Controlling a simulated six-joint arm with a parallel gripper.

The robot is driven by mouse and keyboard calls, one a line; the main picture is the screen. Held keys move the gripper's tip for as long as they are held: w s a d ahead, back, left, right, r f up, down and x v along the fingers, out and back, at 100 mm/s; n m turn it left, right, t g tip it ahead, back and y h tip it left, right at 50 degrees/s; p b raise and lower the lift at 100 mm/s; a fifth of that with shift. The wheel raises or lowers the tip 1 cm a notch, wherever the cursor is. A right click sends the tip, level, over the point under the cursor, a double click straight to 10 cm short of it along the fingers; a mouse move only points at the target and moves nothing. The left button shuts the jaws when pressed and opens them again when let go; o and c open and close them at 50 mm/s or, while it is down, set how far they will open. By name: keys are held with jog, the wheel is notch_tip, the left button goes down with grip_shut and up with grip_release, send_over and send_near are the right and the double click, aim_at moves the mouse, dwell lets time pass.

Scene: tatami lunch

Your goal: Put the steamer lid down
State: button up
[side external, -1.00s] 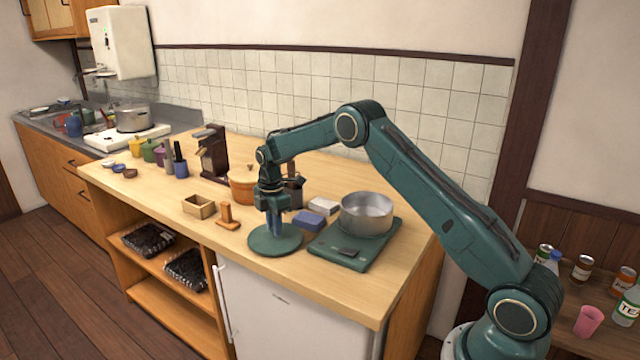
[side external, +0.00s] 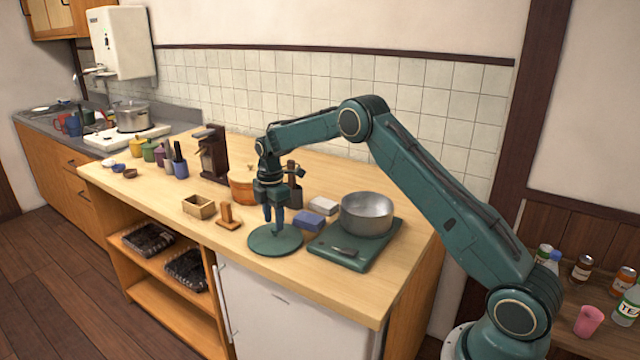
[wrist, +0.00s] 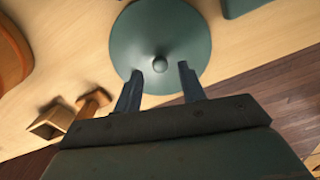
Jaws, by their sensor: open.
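The steamer lid (side external: 275,243) is a round, dark green disc lying flat on the wooden counter near its front edge. In the wrist view the lid (wrist: 135,45) shows a small round knob (wrist: 160,64) at its middle. My gripper (side external: 275,229) is above the lid, pointing down. In the wrist view my gripper (wrist: 171,66) has its two blue fingers apart, one on each side of the knob, with gaps between them and the knob. Nothing is held.
A green scale (side external: 340,257) with a metal pot (side external: 367,214) stands right of the lid. An orange pot (side external: 242,188), a wooden box (side external: 199,206) and a wooden stand (side external: 230,217) are on the left.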

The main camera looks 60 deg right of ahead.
aim_at(274, 228)
notch_tip(274, 228, up, 10)
dwell(0.5)
dwell(0.5)
jog(key=s+a+r+m+t, duration=0.1)
jog(key=s+a+r+m, duration=0.35)
jog(key=s+r, duration=0.4)
jog(key=s+a+r+m+t, duration=0.25)
jog(key=s+a+r, duration=0.25)
jog(key=s+r, duration=0.3)
jog(key=s+a+f+m, duration=0.1)
jog(key=s+m, duration=0.1)
jog(key=s, duration=0.6)
jog(key=s+a+f+m+t, duration=0.1)
jog(key=s+a+f+m, duration=0.1)
jog(key=s, duration=0.6)
jog(key=s+a+f+m+t, duration=0.1)
jog(key=s+m, duration=0.3)
jog(key=s, duration=0.4)
jog(key=shift+a+f, duration=0.25)
jog(key=shift+f, duration=0.25)
